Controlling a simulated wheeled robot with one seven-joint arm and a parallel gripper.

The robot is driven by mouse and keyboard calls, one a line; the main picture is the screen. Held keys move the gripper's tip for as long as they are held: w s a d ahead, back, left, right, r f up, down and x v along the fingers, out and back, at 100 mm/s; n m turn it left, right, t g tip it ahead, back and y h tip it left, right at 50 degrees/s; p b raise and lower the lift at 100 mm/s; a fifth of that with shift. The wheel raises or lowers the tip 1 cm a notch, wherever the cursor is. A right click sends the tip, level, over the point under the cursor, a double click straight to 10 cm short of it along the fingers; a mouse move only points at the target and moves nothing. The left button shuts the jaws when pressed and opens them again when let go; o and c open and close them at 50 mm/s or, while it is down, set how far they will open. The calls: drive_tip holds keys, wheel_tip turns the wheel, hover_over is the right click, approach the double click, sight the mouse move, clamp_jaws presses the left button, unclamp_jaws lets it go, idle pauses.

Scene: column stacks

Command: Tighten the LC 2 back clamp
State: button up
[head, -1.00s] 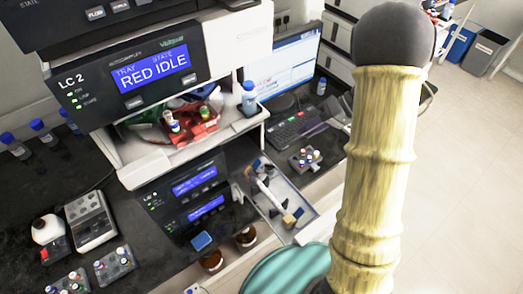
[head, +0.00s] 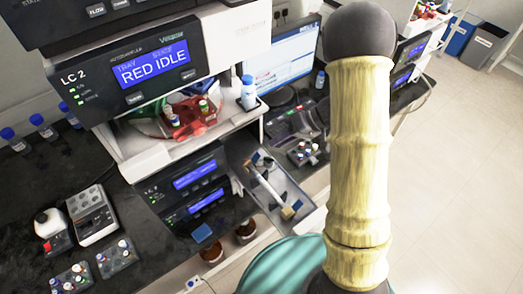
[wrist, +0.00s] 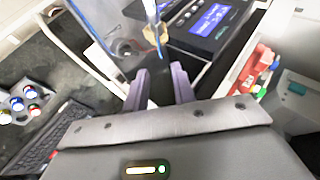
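The LC 2 stack (head: 95,88) stands at the left in the head view, its tray screen reading RED IDLE. An open tray-like compartment (head: 303,203) sticks out low on its right. I cannot tell which part is the back clamp. My gripper (wrist: 160,76) shows in the wrist view as two purple-grey fingers, apart with nothing seen between them. A thin tan and blue part (wrist: 157,28) is beyond the fingertips. My gripper is not seen in the head view.
A red rack with vials (head: 193,117) and a blue-capped bottle (head: 248,93) stand on the shelf above. A keyboard (head: 290,124) and monitor (head: 283,60) are behind. Brown bottles (head: 245,230) stand below the compartment. Open floor (head: 455,170) lies at right.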

sight(253, 163)
drive_tip(key=x, duration=0.7)
drive_tip(key=shift+a+f+p, duration=0.2)
drive_tip(key=shift+a+p, duration=0.1)
drive_tip(key=shift+p, duration=0.05)
clamp_jaws()
